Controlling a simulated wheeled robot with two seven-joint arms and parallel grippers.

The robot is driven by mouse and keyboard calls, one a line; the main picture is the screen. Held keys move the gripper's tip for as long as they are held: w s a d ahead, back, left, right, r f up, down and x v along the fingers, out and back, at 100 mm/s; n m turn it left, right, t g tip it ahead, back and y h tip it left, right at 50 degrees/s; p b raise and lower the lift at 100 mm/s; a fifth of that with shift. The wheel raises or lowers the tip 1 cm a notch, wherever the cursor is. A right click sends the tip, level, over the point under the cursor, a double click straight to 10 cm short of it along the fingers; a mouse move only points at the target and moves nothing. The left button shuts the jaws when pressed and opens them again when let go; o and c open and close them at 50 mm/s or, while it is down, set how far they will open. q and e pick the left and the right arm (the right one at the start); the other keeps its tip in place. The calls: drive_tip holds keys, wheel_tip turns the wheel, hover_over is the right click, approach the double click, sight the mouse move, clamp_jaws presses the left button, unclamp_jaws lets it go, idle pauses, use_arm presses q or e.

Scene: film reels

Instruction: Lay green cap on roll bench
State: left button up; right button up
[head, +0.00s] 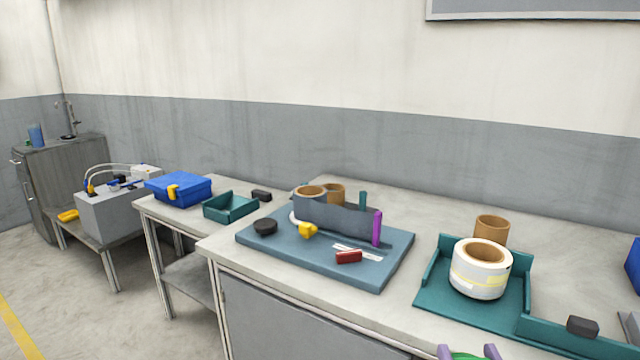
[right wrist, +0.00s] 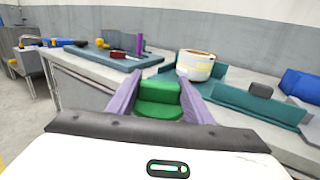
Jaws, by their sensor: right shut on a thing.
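My right gripper (head: 468,352) is at the bottom edge of the head view, its purple fingers partly cut off, in front of the pale bench (head: 400,325). It is shut on the green cap (right wrist: 158,103), which shows between both fingers in the right wrist view. In the head view only a sliver of the cap (head: 468,357) shows. The cap is held clear of the bench top; its far side is hidden. The pale bench carries a white roll (head: 480,274) in a teal tray (head: 430,292). My left gripper is not in view.
A blue-grey board (head: 330,270) holds brown cores, a black disc (head: 265,227), a yellow piece (head: 307,231), a red block (head: 349,257) and an upright purple piece (head: 377,228). A dark block (head: 582,326) sits at right. Bare bench top lies between board and teal tray.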

drive_tip(key=shift+s+a+f+y, duration=0.15)
drive_tip(key=shift+s+a+f, duration=0.1)
drive_tip(key=shift+s, duration=0.25)
drive_tip(key=shift+s+a+f+y, duration=0.1)
drive_tip(key=shift+s+f+y, duration=0.1)
drive_tip(key=shift+s, duration=0.25)
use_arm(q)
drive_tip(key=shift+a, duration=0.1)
use_arm(e)
drive_tip(key=s+f, duration=0.3)
drive_tip(key=s, duration=0.3)
drive_tip(key=shift+n, duration=0.3)
drive_tip(key=shift+a, duration=0.1)
